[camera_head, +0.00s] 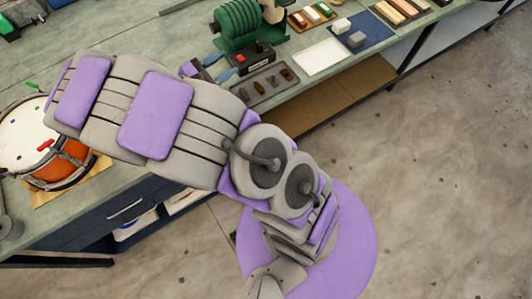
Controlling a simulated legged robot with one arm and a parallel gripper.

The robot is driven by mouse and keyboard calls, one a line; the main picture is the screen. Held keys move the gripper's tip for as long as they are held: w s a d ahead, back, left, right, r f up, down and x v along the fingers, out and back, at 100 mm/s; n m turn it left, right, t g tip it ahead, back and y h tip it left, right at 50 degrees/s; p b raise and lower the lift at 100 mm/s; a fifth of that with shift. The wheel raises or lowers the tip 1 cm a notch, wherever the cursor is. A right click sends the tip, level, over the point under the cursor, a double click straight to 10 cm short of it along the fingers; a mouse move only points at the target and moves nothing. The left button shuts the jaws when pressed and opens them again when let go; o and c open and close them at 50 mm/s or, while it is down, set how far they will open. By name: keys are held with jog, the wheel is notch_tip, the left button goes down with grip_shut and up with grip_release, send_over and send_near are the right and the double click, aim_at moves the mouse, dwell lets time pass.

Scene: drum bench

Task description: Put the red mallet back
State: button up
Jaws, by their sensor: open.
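No other mallet shape is clear. The orange drum (60,170) stands at the left on a tan mat, partly hidden by my arm. My arm also hides the bench between the drum and my gripper.
A grey tray (255,98) with several brown pieces lies just right of my gripper. A green machine (238,22) stands behind it. A white tray (320,58) and a blue mat (375,28) with blocks lie farther right. The concrete floor (440,150) at the right is clear.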

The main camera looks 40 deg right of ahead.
jog(key=s+d+r+m+g+y, duration=0.25)
jog(key=s+m+g, duration=0.2)
jog(key=s, duration=0.45)
jog(key=s+d+r+m+g+y, duration=0.1)
jog(key=s+d+m+g+y, duration=0.3)
jog(key=s, duration=0.5)
jog(key=s+a+r+m+t+y, duration=0.1)
jog(key=s+a+m+t+y, duration=0.2)
jog(key=s+a+m+y, duration=0.3)
jog(key=s+a+y, duration=0.3)
jog(key=s+a, duration=0.3)
jog(key=a, duration=0.1)
jog(key=shift+s+r, duration=0.15)
jog(key=shift+r, duration=0.15)
jog(key=shift+y, duration=0.25)
